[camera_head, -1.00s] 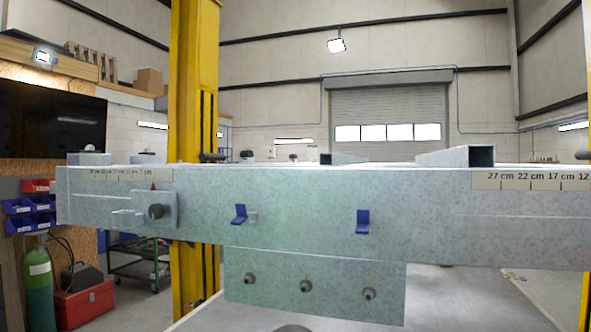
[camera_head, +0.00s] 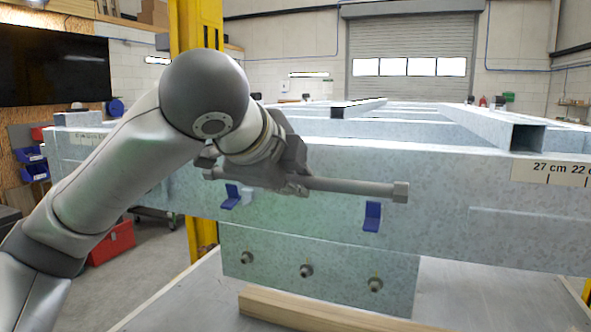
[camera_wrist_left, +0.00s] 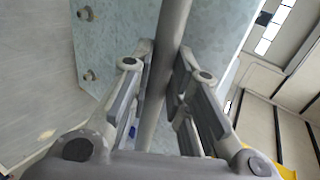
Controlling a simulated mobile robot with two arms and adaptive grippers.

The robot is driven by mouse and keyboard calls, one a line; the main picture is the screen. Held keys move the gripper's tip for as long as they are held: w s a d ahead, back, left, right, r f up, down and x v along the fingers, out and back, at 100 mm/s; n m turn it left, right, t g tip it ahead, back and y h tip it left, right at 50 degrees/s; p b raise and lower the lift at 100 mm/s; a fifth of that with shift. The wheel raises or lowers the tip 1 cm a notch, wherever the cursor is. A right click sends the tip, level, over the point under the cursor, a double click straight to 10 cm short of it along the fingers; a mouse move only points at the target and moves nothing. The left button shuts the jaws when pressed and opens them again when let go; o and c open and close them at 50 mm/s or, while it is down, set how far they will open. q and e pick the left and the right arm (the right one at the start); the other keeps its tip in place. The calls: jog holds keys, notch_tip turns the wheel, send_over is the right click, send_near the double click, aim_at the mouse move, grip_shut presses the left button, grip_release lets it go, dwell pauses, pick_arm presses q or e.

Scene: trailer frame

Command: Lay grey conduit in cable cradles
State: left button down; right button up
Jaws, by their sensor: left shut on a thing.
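My left gripper (camera_head: 292,182) is shut on the grey conduit (camera_head: 350,187), a straight rod with a thicker block-like end at the right. I hold it roughly level, sloping slightly down to the right, in front of the frame's beam. The left blue cradle (camera_head: 231,197) and right blue cradle (camera_head: 372,218) show below it in the picture. A small gap shows over the right cradle; I cannot tell the depth between them. In the left wrist view the conduit (camera_wrist_left: 166,65) passes between both fingers of the gripper (camera_wrist_left: 166,70). My right gripper is not in view.
The galvanized beam (camera_head: 430,200) spans the view, with a bolted plate (camera_head: 335,280) below. A wooden bar (camera_head: 320,310) lies in front of the plate. A yellow post (camera_head: 200,240) stands behind at left, near a red box (camera_head: 112,243).

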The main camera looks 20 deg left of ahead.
pick_arm(q)
jog(key=shift+w, duration=0.1)
jog(key=shift+s+r, duration=0.15)
jog(key=shift+s, duration=0.05)
jog(key=shift+w, duration=0.2)
jog(key=w+f+b, duration=0.1)
jog(key=w+f, duration=0.1)
jog(key=w+f+b, duration=0.1)
jog(key=w+f, duration=0.1)
jog(key=shift+f, duration=0.55)
jog(key=shift+s+d, duration=0.1)
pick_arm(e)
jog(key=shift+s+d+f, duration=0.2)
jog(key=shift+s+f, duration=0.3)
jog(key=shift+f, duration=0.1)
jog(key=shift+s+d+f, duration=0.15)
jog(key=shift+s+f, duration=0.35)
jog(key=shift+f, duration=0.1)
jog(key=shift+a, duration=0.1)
